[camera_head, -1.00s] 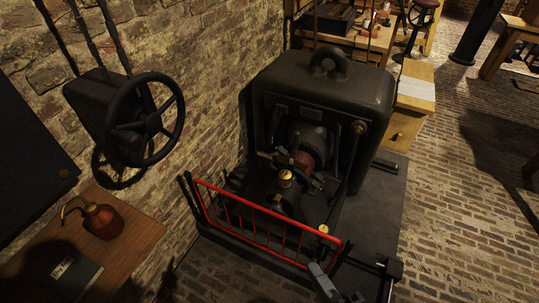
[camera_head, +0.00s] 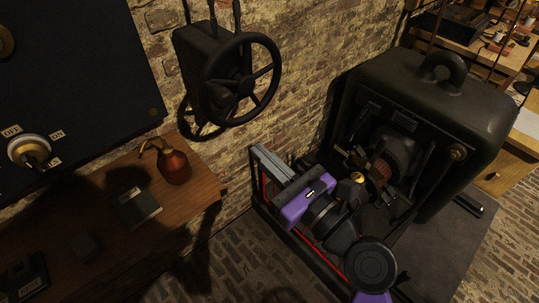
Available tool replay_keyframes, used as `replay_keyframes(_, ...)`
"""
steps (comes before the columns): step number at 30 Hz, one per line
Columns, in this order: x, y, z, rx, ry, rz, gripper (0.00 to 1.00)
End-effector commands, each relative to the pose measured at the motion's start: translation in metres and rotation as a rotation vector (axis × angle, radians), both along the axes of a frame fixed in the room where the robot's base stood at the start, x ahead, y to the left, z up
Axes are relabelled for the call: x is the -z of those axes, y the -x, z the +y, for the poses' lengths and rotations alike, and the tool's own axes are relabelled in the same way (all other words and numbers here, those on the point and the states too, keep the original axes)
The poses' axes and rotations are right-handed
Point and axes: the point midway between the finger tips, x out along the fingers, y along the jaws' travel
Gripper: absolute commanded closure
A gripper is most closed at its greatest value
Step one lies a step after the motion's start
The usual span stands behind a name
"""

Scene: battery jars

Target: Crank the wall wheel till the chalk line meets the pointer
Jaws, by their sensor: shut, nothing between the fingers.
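The black spoked wall wheel (camera_head: 272,88) stands out from a dark box (camera_head: 190,60) on the brick wall, upper middle in the head view. I cannot make out a chalk line or a pointer on or near it. My gripper (camera_head: 259,152), with grey fingers on a purple and black wrist, is below and slightly right of the wheel. It is apart from the wheel in the picture, shut and empty, with its fingers toward the wall.
A wooden bench (camera_head: 195,195) at the left bears a red oil can (camera_head: 174,168). A dark panel (camera_head: 80,70) with a dial hangs above it.

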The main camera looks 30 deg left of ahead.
Motion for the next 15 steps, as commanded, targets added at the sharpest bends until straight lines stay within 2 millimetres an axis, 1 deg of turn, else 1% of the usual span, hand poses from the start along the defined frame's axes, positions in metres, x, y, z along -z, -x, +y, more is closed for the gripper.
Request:
replay_keyframes(1,-0.003,-0.004,0.010,-0.002,0.000,-0.001,1.00)
replay_keyframes(3,-0.004,-0.009,0.023,-0.002,0.000,-0.001,1.00)
replay_keyframes(10,-0.007,-0.025,0.064,-0.001,0.001,-0.002,1.00)
replay_keyframes(11,-0.018,-0.026,0.062,0.001,0.000,-0.005,1.00)
replay_keyframes(12,-0.024,-0.026,0.062,0.001,0.000,-0.004,1.00)
replay_keyframes(15,-0.035,-0.027,0.063,0.002,0.001,-0.004,1.00)
